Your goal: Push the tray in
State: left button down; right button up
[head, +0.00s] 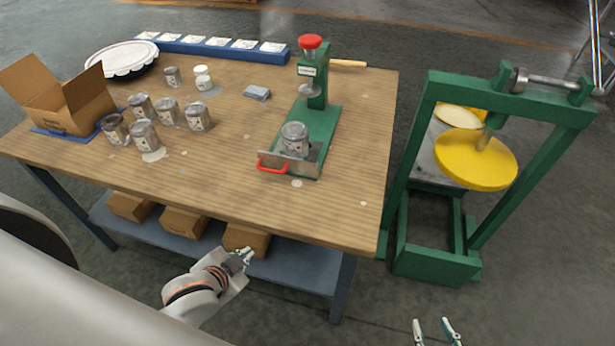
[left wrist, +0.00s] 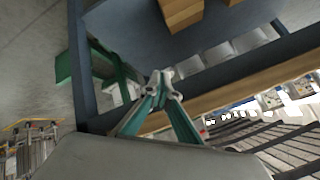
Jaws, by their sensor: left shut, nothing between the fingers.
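The tray (head: 305,168) is a grey metal plate with a red handle at its front, on the base of a small green press (head: 320,122) with a red knob. A clear-lidded tin (head: 294,139) stands on it, below and in front of the press head. My left gripper (head: 243,256) is shut and empty, below the tabletop in front of the table and away from the tray. Its fingertips meet in the left wrist view (left wrist: 160,76). My right gripper (head: 437,326) shows only its spread fingertips at the bottom edge, open and empty.
A green frame with a yellow disc (head: 475,160) stands right of the table.

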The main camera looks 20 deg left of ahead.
pick_arm(q)
jog(key=a+r+m+y, duration=0.3)
jog(key=a+r+m, duration=0.2)
jog(key=r, duration=0.3)
jog(key=w+d+r+m+t+h, duration=0.1)
jog(key=w+d+m, duration=0.1)
jog(key=d+m, duration=0.3)
jog(key=w+d+r+m+t+h, duration=0.1)
jog(key=d+m, duration=0.4)
jog(key=m, duration=0.5)
jog(key=w+d+r+m+t+h, duration=0.1)
jog(key=w+d+r+m+t, duration=0.2)
jog(key=m, duration=0.5)
jog(key=shift+w+d+r+m, duration=0.15)
jog(key=shift+w+d, duration=0.2)
jog(key=shift+d, duration=0.3)
jog(key=shift+w+d+r+m, duration=0.15)
jog(key=shift+w+d, duration=0.2)
jog(key=shift+d, duration=0.3)
jog(key=shift+w+f+t, duration=0.15)
jog(key=shift+w+t, duration=0.15)
jog(key=shift+w, duration=0.2)
send_near(313, 171)
jog(key=b+x, duration=0.1)
jog(key=x, duration=0.4)
jog(key=shift+w+f, duration=0.1)
jog(key=shift+f, duration=0.1)
jog(key=shift+w+a, duration=0.1)
jog(key=shift+w, duration=0.55)
jog(key=shift+w, duration=0.1)
